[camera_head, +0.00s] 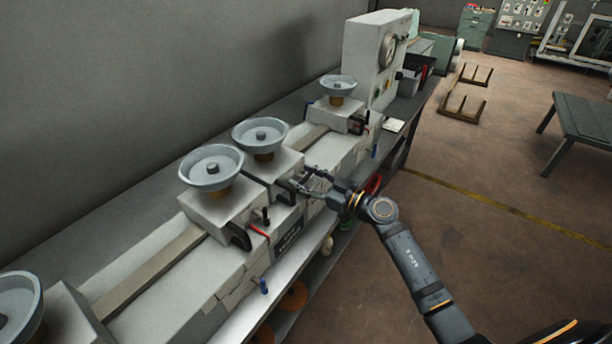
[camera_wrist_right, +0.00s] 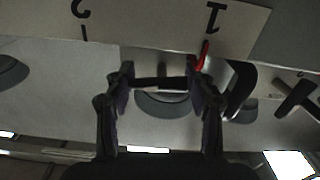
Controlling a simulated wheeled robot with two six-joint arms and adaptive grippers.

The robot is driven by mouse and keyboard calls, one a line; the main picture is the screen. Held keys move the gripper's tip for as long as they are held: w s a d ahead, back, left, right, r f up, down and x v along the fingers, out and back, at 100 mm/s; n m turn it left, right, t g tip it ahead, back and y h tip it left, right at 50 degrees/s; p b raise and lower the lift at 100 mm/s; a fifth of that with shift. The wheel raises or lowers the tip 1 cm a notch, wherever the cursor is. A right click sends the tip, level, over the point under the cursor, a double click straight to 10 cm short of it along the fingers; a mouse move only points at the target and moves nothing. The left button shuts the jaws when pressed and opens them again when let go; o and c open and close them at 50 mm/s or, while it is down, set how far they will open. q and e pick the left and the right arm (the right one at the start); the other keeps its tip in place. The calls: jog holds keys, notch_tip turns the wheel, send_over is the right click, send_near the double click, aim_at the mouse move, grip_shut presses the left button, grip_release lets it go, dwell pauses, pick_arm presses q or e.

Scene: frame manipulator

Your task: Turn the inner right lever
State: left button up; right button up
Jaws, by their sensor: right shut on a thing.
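The inner right lever (camera_head: 284,194) is a dark handle on the front of the block under the middle wheel, partly hidden by my right gripper (camera_head: 308,184). In the wrist view, the right gripper (camera_wrist_right: 161,88) has its two fingers on either side of a short dark bar (camera_wrist_right: 160,84), which seems to be the lever's handle; it is shut on it. A red pointer (camera_wrist_right: 204,54) shows by the right finger, close to the upside-down "1" on a pale plate (camera_wrist_right: 150,18). The left gripper is out of view.
Another black lever (camera_head: 240,237) with a red pointer sits on the block to the left. Grey dish-shaped wheels (camera_head: 212,168) top the blocks on the long bench. A tall pale box (camera_head: 365,62) stands at the far end. The brown floor (camera_head: 480,230) beside the bench is open.

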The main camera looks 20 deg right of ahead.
jog(key=shift+r+n+p, duration=0.2)
jog(key=shift+n+p, duration=0.75)
jog(key=shift+n, duration=0.25)
jog(key=n+p, duration=0.1)
jog(key=n, duration=0.2)
jog(key=shift+n, duration=0.3)
jog(key=n+p, duration=0.1)
jog(key=n, duration=0.3)
jog(key=shift+f+n, duration=0.15)
jog(key=shift+n, duration=0.15)
jog(key=shift+s+a+n, duration=0.15)
jog(key=shift+s+n, duration=0.05)
jog(key=shift+n, duration=0.8)
